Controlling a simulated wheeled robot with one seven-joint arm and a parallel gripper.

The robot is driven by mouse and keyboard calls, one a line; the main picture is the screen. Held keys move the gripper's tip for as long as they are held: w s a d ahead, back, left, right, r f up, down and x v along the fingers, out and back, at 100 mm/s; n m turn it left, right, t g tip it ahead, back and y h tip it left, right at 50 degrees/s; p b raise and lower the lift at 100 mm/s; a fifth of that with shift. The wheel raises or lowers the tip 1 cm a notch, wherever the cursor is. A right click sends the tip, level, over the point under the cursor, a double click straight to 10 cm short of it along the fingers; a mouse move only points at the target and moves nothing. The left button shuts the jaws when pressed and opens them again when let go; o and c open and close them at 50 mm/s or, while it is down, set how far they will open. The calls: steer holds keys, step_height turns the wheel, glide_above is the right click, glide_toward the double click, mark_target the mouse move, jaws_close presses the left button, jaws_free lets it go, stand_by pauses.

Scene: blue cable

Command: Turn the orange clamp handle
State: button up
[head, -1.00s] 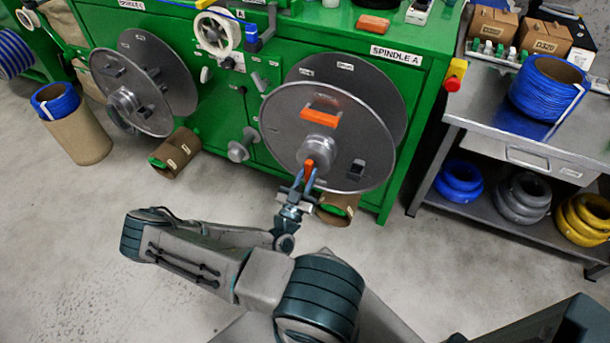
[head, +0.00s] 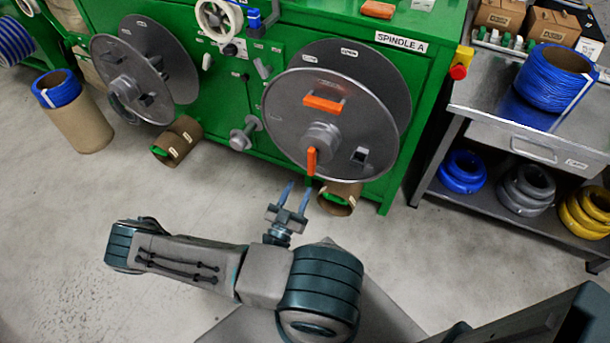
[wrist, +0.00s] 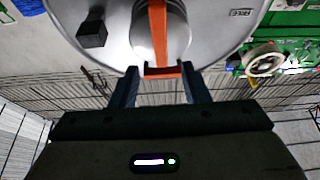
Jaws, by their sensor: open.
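The orange clamp handle (head: 311,161) hangs downward from the hub of the grey reel on Spindle A (head: 285,120). In the wrist view the handle (wrist: 158,38) points at the camera, with its end between the lines of my fingers. My gripper (head: 296,190) is open and empty, below and slightly left of the handle in the head view, with a gap between fingertips and handle. Its blue fingers also show in the wrist view (wrist: 160,84). A second orange piece (head: 324,104) sits on the reel face above the hub.
A green machine (head: 232,95) carries the reels, with another reel (head: 130,85) on the left. Cardboard cores (head: 338,203) lie on the floor below. A metal bench (head: 475,110) with cable coils stands at right. Floor around my arm is clear.

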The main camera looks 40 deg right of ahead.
steer(key=shift+v, duration=2.3)
steer(key=s+a+r+n+g+y+p, duration=0.1)
steer(key=a+r+n+g+y+p, duration=0.1)
steer(key=r, duration=1.1)
steer(key=s+a+r+n+g+y+p, duration=0.1)
steer(key=a+r+n+y+p, duration=0.3)
steer(key=r+y, duration=0.7)
steer(key=s+a+r+n+g+y+p, duration=0.1)
steer(key=a+r+n+g+y+p, duration=0.2)
steer(key=r, duration=1.4)
steer(key=shift+s+a+n+g+y, duration=0.3)
steer(key=shift+a+n+y, duration=1.7)
steer(key=shift+a, duration=0.95)
